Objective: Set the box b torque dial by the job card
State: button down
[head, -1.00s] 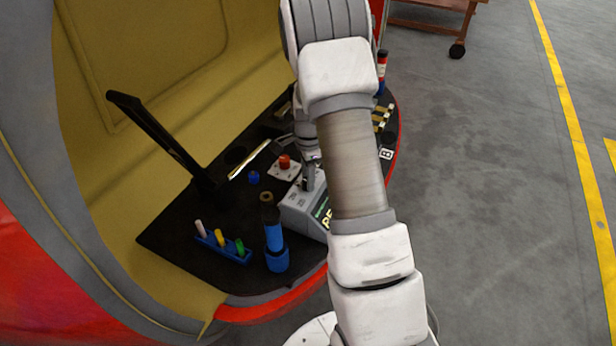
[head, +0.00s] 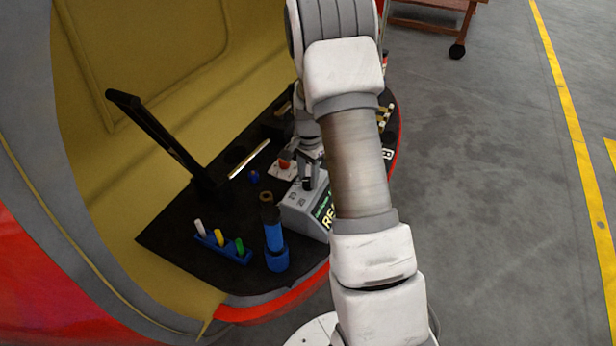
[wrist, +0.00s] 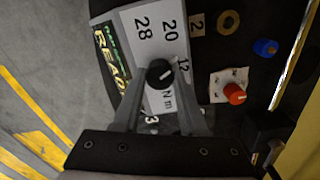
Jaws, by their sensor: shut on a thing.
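The torque box (head: 297,208) is a light grey box on the black shelf, with a dark screen (wrist: 110,60) showing large pale letters starting "READ". In the wrist view its face (wrist: 157,42) carries 28, 20, 12 and "N m" around a black dial (wrist: 160,72). The dial has a short white mark at its right side. My gripper (wrist: 160,80) is shut on the dial, one finger on each side. It also shows over the box in the head view (head: 308,178). I cannot tell which card is the job card. Part of the lower scale is hidden by the fingers.
A red knob on a white plate (wrist: 235,94) and a blue knob (wrist: 266,47) are beside the box. A blue-handled tool (head: 273,235) and a rack of coloured pegs (head: 222,246) stand in front. A black upright arm (head: 150,130) rises at left.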

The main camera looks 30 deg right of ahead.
aim_at(308, 181)
jog(key=n, duration=0.6)
jog(key=shift+n, duration=0.3)
jog(key=n, duration=0.6)
dwell(0.4)
jog(key=shift+c, duration=2.2)
grip_release()
notch_tip(308, 181, up, 18)
jog(key=p, duration=0.2)
jog(key=shift+f, duration=0.25)
